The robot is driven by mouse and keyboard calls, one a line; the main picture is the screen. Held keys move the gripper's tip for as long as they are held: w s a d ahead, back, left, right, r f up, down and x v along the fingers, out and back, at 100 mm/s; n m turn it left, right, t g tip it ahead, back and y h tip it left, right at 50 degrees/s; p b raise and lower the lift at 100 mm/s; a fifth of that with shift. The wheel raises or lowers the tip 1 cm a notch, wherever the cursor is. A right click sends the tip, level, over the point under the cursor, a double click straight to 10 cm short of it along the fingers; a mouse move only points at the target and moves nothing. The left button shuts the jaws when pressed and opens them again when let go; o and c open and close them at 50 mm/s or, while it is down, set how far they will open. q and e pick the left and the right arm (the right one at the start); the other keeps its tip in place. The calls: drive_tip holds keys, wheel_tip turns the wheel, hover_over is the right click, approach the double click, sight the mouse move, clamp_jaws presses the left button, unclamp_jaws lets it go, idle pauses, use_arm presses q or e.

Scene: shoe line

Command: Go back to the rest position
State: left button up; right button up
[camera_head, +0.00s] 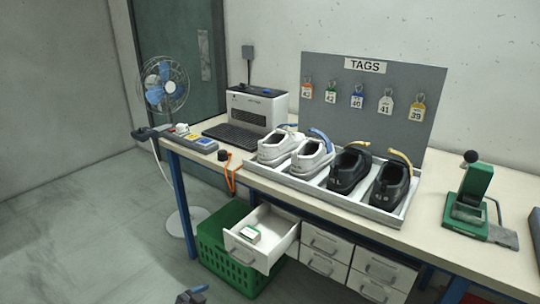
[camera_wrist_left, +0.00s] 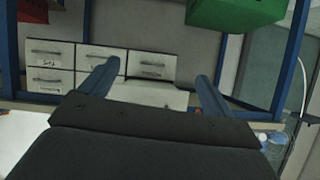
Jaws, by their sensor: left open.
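My left gripper (camera_head: 191,296) shows only as a small blue-tipped part at the bottom edge of the head view, low in front of the table. In the left wrist view its two blue fingers (camera_wrist_left: 157,85) stand wide apart with nothing between them. An open white drawer (camera_head: 262,238) is pulled out under the table, behind and above the gripper in the head picture. It also shows between the fingers in the wrist view (camera_wrist_left: 150,94). A small white and green box (camera_head: 250,234) lies in it. My right gripper is in neither view.
The table (camera_head: 480,256) carries a tray (camera_head: 372,213) with white and black shoes, a tag board (camera_head: 385,80), a printer-like machine (camera_head: 262,106) and a green press (camera_head: 472,196). A green crate (camera_head: 213,252) stands below. A fan (camera_head: 163,84) stands left. The floor at left is clear.

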use_arm(q)
drive_tip(key=s+d+r+n+g+y+p, duration=0.1)
drive_tip(key=s+n+g+p, duration=0.1)
drive_tip(key=s, duration=0.8)
drive_tip(key=s+d+r+n+g+y+p, duration=0.1)
drive_tip(key=s+r+g+y+p, duration=0.1)
drive_tip(key=s, duration=0.8)
drive_tip(key=s+d+r+n+g+y+p, duration=0.1)
drive_tip(key=s+g+p, duration=0.3)
drive_tip(key=s, duration=0.6)
drive_tip(key=shift+d+r+n+y+p, duration=0.25)
drive_tip(key=shift+n+y+p, duration=0.35)
drive_tip(key=shift+n+p, duration=0.35)
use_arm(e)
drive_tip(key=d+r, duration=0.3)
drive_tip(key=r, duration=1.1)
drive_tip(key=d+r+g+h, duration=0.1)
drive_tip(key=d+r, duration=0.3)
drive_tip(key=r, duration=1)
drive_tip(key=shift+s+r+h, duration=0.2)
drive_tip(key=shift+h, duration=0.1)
use_arm(q)
drive_tip(key=shift+s, duration=0.1)
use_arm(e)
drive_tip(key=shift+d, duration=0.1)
